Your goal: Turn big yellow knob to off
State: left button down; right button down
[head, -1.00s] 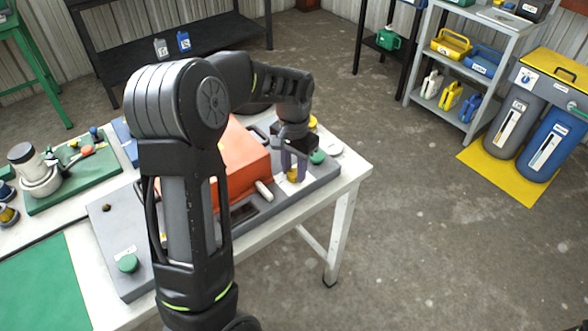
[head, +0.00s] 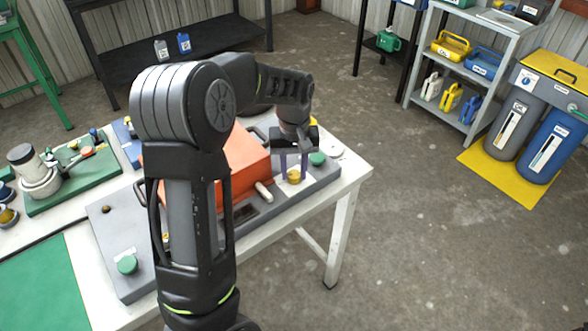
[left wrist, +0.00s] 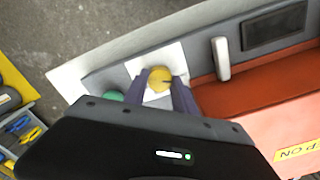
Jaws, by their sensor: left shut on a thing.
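The big yellow knob (head: 294,176) sits on a pale plate near the right end of the grey panel of the orange machine. In the left wrist view the round knob (left wrist: 160,79) shows a thin dark line on its face. My left gripper (head: 294,172) reaches down to it, with one finger on each side, shut on it. The fingers (left wrist: 161,90) also flank it in the left wrist view. I cannot read any off mark beside the knob. My right gripper is not in view.
A green button (head: 317,159) is close to the right of the knob. A pale lever handle (head: 264,191) stands to its left, in front of the orange housing (head: 245,165). Another yellow part shows partly behind my wrist. Open floor lies right of the white table (head: 350,172).

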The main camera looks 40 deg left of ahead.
aim_at(294, 174)
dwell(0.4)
pick_arm(q)
jog(key=c, duration=1)
grip_release()
notch_tip(294, 174, up, 8)
jog(key=shift+f+b, duration=0.1)
jog(key=shift+b, duration=0.2)
jog(key=shift+f, duration=0.1)
